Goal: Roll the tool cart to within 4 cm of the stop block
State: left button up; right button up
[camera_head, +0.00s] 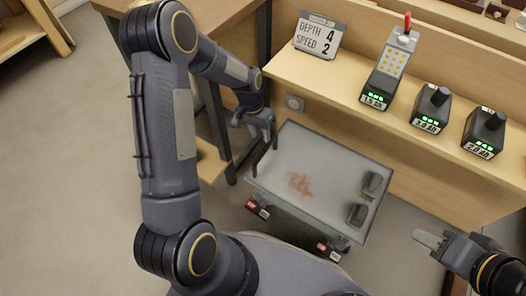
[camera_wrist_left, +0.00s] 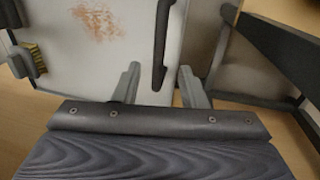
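The tool cart (camera_head: 325,160) is a low grey platform on wheels in the middle of the head view, with a reddish stain on its top. Its pale top also shows in the left wrist view (camera_wrist_left: 60,58). A dark bar handle (camera_wrist_left: 162,45) runs along its edge near my left gripper (camera_wrist_left: 160,84). The fingers are apart, with the handle's near end lying between them; contact is not visible. My right gripper (camera_head: 430,240) is at the lower right, away from the cart; its finger gap is unclear. I cannot pick out the stop block.
A wooden bench (camera_head: 450,150) stands behind and right of the cart, holding a depth-and-speed sign (camera_head: 319,36) and several dark devices with green displays. A table leg is close left. Open floor (camera_head: 75,150) lies left.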

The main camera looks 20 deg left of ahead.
aim_at(264, 149)
pick_arm(q)
jog(key=f+b, duration=0.1)
jog(key=f, duration=0.2)
jog(key=d+f+b, duration=0.1)
jog(key=f, duration=0.3)
jog(key=shift+s+d+b, duration=0.15)
jog(key=shift+d+b, duration=0.05)
jog(key=shift+b, duration=0.15)
jog(key=shift+c, duration=0.5)
grip_shut()
jog(key=shift+r, duration=0.1)
